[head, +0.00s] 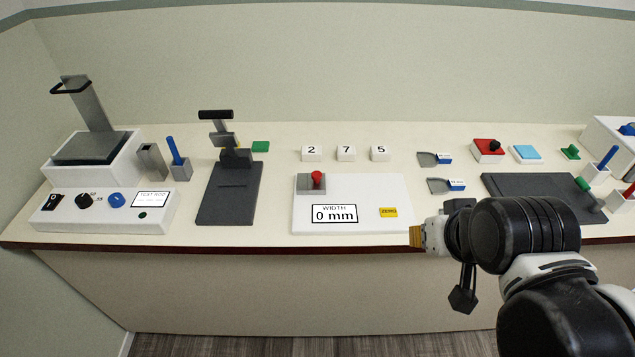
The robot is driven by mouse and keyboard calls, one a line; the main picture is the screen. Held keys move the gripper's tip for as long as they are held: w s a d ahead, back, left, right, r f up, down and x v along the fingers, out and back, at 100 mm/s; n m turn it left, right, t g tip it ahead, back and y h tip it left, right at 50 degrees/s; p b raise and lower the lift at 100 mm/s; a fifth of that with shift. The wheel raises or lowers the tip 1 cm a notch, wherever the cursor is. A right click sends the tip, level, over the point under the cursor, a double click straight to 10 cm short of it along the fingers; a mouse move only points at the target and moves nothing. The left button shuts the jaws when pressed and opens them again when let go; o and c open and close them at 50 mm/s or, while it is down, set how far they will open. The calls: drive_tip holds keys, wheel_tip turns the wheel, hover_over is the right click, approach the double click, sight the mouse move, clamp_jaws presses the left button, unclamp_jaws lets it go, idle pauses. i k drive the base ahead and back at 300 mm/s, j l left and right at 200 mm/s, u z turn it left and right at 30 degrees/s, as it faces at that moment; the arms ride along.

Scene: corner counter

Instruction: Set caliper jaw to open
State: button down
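The caliper appears to be the white panel (375,217) in the middle of the counter. A grey block (306,185) with a red knob (317,179) sits at its upper left. Its display (335,214) reads "WIDTH 0 mm", and a yellow ZERO button (388,212) is at its right. My gripper (418,237) is at the counter's front edge, just right of the panel's lower right corner and apart from the red knob. Its fingers are seen from the side, so its opening is unclear. I see nothing held in it.
Number blocks 2, 7 and 5 (346,153) stand behind the panel. A dark clamp stand (228,195) is to its left. Two small grey-and-blue pieces (446,185) and a dark plate (522,186) are to its right. Bare counter (278,190) shows left of the panel.

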sight(316, 183)
drive_tip(key=i+j, duration=0.3)
drive_tip(key=j, duration=0.15)
drive_tip(key=i+j, duration=0.25)
drive_tip(key=j, duration=0.25)
